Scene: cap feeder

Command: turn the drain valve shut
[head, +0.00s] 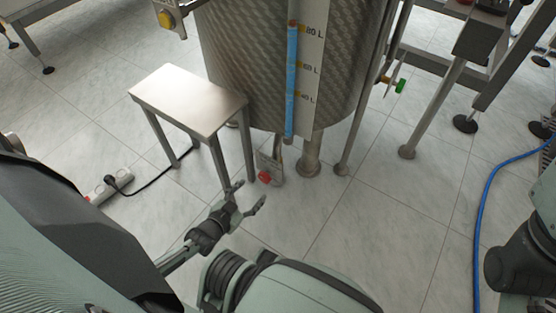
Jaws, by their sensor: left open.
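A red knob (264,177) sits on a small metal fitting (276,166) low under the steel tank (250,60), just below the level gauge. It looks like the drain valve, but its turn position is too small to tell. My left gripper (250,194) is open and empty, just below the red knob in the picture. Its fingers point up toward the knob, and a gap of floor shows between them. My right gripper is not in view.
A steel step stool (190,97) stands left of the valve. A power strip (101,190) with a black cable lies on the floor at left. Tank legs (309,160) stand beside the valve. A blue hose (478,220) runs along the right. The centre floor is clear.

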